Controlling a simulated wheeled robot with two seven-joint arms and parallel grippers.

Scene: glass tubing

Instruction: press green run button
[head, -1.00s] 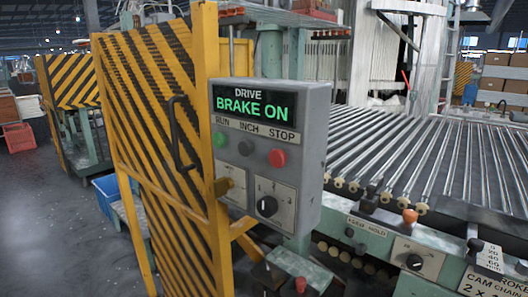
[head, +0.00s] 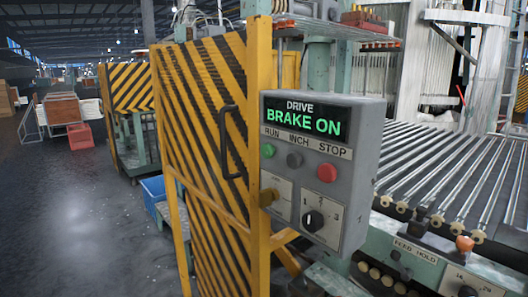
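The green run button (head: 268,150) is on the left of a grey control box (head: 366,165), under the label RUN. A grey inch button (head: 294,159) and a red stop button (head: 327,173) sit to its right. A black rotary knob (head: 313,221) is lower on the box. Neither of my grippers shows in the head view.
A yellow-and-black striped guard door (head: 205,130) with a black handle stands left of the box. A machine bed of long glass tubes (head: 450,175) is at right, with a feed hold panel (head: 415,250) in front. A blue bin (head: 153,188) stands behind the door.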

